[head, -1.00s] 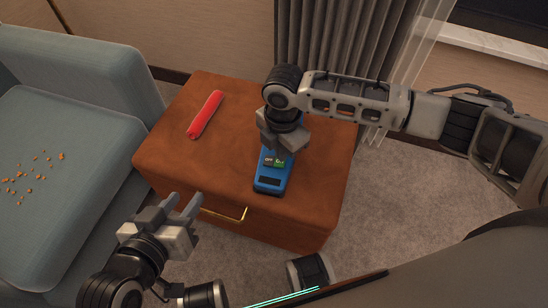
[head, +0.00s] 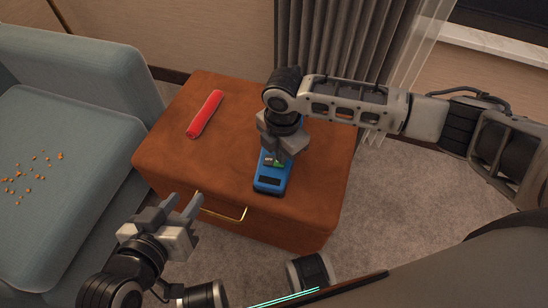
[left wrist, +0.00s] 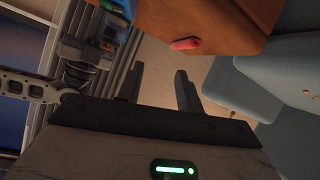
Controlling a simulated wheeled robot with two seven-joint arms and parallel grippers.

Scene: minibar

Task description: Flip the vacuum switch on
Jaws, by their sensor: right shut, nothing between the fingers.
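The blue vacuum (head: 271,180) lies on the brown cabinet top. A small switch panel with green on it (head: 275,162) shows on its upper face, partly covered by my right gripper (head: 278,158). The right gripper is shut and points down over the panel; I cannot tell whether its tips touch the switch. The left wrist view also shows the blue vacuum (left wrist: 118,8) at its top edge. My left gripper (head: 184,202) is open and empty in front of the cabinet's front left side; its two fingers also show in the left wrist view (left wrist: 160,85).
A red cylinder (head: 205,114) lies on the left part of the brown cabinet (head: 220,170), which has a gold drawer handle (head: 225,214). A blue-grey sofa (head: 70,130) with scattered crumbs (head: 35,170) stands to the left. A grey curtain (head: 335,45) hangs behind.

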